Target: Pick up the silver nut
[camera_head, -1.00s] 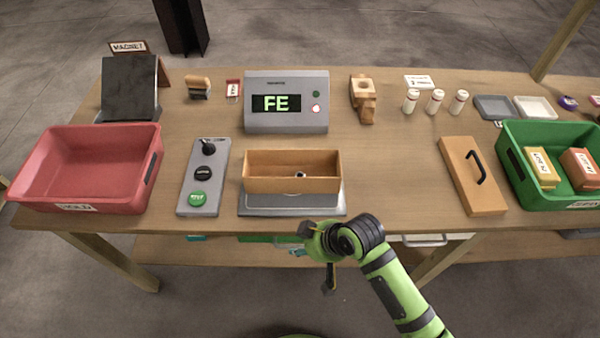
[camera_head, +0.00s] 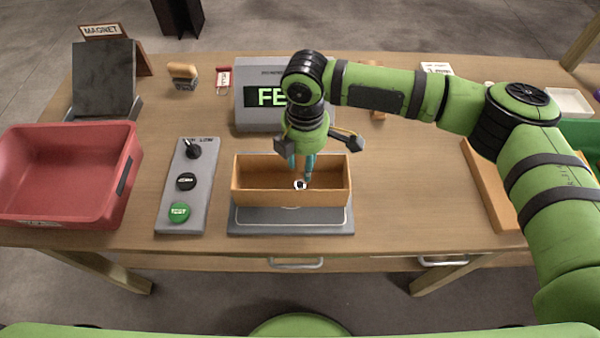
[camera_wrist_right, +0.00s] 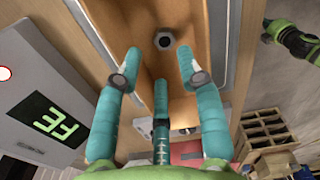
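The silver nut (camera_head: 300,185) lies on the floor of the open wooden box (camera_head: 290,193). It also shows in the right wrist view (camera_wrist_right: 164,40), near the top, as a small ring with a dark hole. My right gripper (camera_head: 301,172) reaches down into the box from above. Its teal fingers are spread, with nothing between them. In the head view the fingertips are close to the nut, but I cannot tell whether they touch it. In the wrist view the nut shows beyond the tips, between the outer two fingers. My left gripper is not seen in the head view.
The box stands on a grey plate (camera_head: 290,218). The detector (camera_head: 243,122) is right behind it, partly hidden by my arm. A control panel (camera_head: 187,185) and a red bin (camera_head: 128,190) stand to the left. A wooden lid (camera_head: 488,185) lies right. Table between box and lid is clear.

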